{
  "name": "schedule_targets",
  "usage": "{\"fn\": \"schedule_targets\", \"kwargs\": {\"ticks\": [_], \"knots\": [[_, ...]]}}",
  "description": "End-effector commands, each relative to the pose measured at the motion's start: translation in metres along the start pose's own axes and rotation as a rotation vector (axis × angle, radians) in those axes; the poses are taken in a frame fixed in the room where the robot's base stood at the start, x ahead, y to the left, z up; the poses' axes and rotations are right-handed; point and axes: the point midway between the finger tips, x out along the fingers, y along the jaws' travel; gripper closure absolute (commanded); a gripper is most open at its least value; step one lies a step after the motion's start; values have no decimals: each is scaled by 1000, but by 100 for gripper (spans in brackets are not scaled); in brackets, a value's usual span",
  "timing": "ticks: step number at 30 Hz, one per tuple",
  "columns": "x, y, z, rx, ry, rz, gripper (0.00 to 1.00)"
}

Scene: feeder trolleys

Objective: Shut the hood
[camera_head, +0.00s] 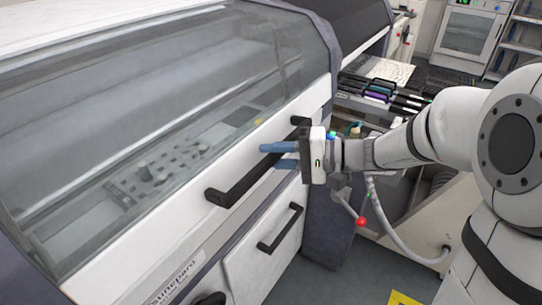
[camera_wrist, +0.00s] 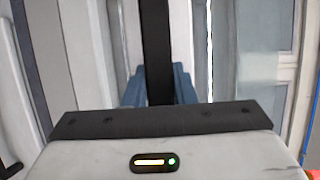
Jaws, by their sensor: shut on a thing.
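The hood (camera_head: 150,110) of the machine has a large clear window and a white lower front edge, and it is down over the machine's inside. Its black bar handle (camera_head: 240,184) runs along that front edge. My gripper (camera_head: 281,155) reaches in from the right, with its blue fingers around the handle near its far end. In the wrist view the handle (camera_wrist: 156,50) runs upright between the two blue fingers, and the gripper (camera_wrist: 158,88) is shut on it. The fingertips are partly hidden behind the gripper body there.
Below the hood is a white front panel with a smaller black handle (camera_head: 280,228). A feeder trolley (camera_head: 380,95) with several dark and coloured feeders stands behind my arm. A red knob (camera_head: 361,222) and a pale hose are below the arm.

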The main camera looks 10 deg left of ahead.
Motion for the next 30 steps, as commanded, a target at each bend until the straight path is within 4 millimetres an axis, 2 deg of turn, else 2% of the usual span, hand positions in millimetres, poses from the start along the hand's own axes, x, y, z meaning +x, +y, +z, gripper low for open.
{"fn": "schedule_targets", "kwargs": {"ticks": [6,7,14,23,26,30], "knots": [[0,0,0,-1,1,-1,100],[0,0,0,-1,1,-1,74],[0,1,0,-1,1,-1,55],[-2,0,-1,-1,2,-2,55],[-11,1,-2,-2,6,-2,55],[-33,1,-2,-2,8,-2,55]]}}
